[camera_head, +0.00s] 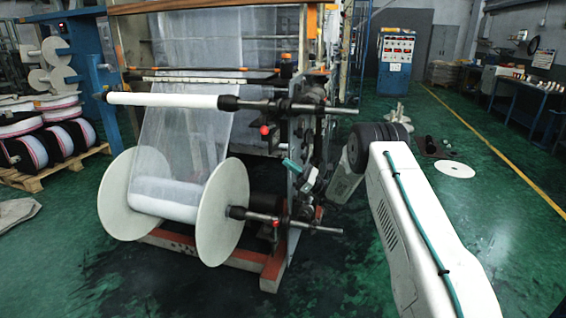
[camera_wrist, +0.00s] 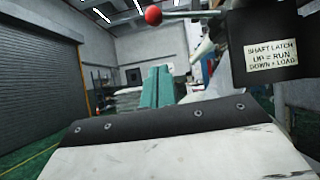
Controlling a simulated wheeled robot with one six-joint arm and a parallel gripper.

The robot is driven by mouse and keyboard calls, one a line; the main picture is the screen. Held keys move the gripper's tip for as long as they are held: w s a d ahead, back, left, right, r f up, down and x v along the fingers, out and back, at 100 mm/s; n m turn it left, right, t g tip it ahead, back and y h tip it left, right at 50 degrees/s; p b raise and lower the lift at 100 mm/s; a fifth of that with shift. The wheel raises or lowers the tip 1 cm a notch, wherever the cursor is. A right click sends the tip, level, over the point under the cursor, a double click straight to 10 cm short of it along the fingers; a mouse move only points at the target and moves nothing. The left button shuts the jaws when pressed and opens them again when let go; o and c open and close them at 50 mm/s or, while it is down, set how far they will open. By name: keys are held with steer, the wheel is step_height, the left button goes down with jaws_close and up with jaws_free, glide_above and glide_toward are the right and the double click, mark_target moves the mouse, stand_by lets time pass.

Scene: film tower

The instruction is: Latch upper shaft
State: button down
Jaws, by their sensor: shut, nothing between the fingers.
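The upper shaft (camera_head: 275,105) lies level at the top of the unwind stand, with a narrow white roll (camera_head: 165,100) on its left part. A red latch knob (camera_head: 264,129) shows just below the shaft. In the wrist view the red knob (camera_wrist: 153,15) ends a thin rod running right to a dark block. The block carries a label (camera_wrist: 270,54) reading "SHAFT LATCH UP = RUN DOWN = LOAD". My gripper's teal fingers (camera_wrist: 158,72) are together and empty, apart from the knob and below it in that view. In the head view my gripper (camera_head: 291,164) is right of and below the knob.
A lower shaft (camera_head: 310,229) with another red knob (camera_head: 275,223) and a flanged film reel (camera_head: 223,205) sit below. The stand's side plate (camera_head: 298,145) is close to my gripper. Green floor to the right is mostly clear, with a white disc (camera_head: 454,169) lying there.

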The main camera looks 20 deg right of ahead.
mark_target(267, 128)
steer(key=w+a+r, duration=0.4)
steer(key=a+r, duration=0.1)
steer(key=r, duration=0.3)
steer(key=shift+a, duration=0.4)
